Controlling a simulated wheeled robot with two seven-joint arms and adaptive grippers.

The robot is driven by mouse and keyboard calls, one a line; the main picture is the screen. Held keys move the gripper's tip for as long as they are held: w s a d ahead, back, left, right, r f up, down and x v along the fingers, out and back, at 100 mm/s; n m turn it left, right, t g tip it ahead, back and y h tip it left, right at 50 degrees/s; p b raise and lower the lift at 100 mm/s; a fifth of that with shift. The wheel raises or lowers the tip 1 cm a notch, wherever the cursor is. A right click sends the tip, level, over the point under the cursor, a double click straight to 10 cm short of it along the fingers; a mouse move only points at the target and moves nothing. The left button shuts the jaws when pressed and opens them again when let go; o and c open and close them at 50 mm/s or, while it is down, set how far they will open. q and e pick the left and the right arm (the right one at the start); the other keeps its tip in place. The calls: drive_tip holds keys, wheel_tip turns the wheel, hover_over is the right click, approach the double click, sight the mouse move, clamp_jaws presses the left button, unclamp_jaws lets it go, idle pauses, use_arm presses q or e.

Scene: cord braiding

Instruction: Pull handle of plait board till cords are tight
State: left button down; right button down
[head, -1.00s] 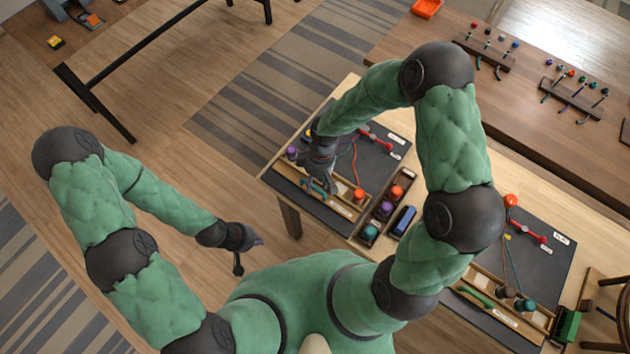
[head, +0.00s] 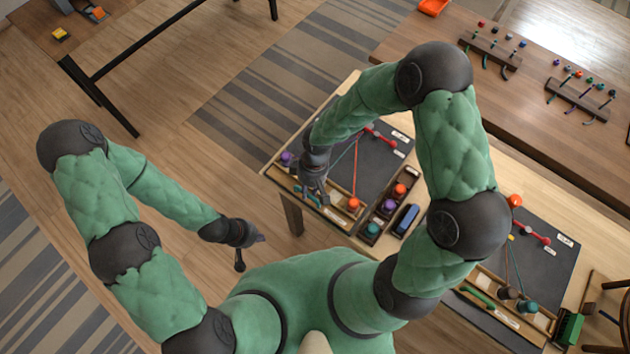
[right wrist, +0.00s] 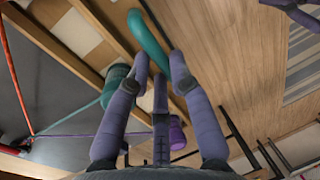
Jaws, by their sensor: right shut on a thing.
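The near plait board (head: 385,168) is a dark board with a wooden strip along its front edge. Its teal handle (right wrist: 150,42) lies between the fingers of my right gripper (right wrist: 160,65), which is shut on it. In the head view my right gripper (head: 314,190) covers part of the handle. A red cord (head: 356,165) and a teal cord (head: 340,158) run straight from the red clamp (head: 379,136). An orange bobbin (head: 353,203) and a purple bobbin (head: 287,158) stand on the wooden strip. My left gripper (head: 254,248) is empty, fingers spread, off the table.
A second board (head: 545,265) with a green handle (head: 477,296) is at the right. A brown table (head: 520,100) with small racks stands behind.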

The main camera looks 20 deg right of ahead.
drive_tip(key=shift+s+a, duration=0.1)
drive_tip(key=c, duration=1.1)
unclamp_jaws()
drive_tip(key=shift+a, duration=0.1)
drive_tip(key=shift+r, duration=0.5)
wheel_tip(320, 180, up, 11)
drive_tip(key=w+d, duration=0.1)
drive_tip(key=d, duration=0.1)
drive_tip(key=shift+w, duration=0.2)
drive_tip(key=shift+f, duration=0.2)
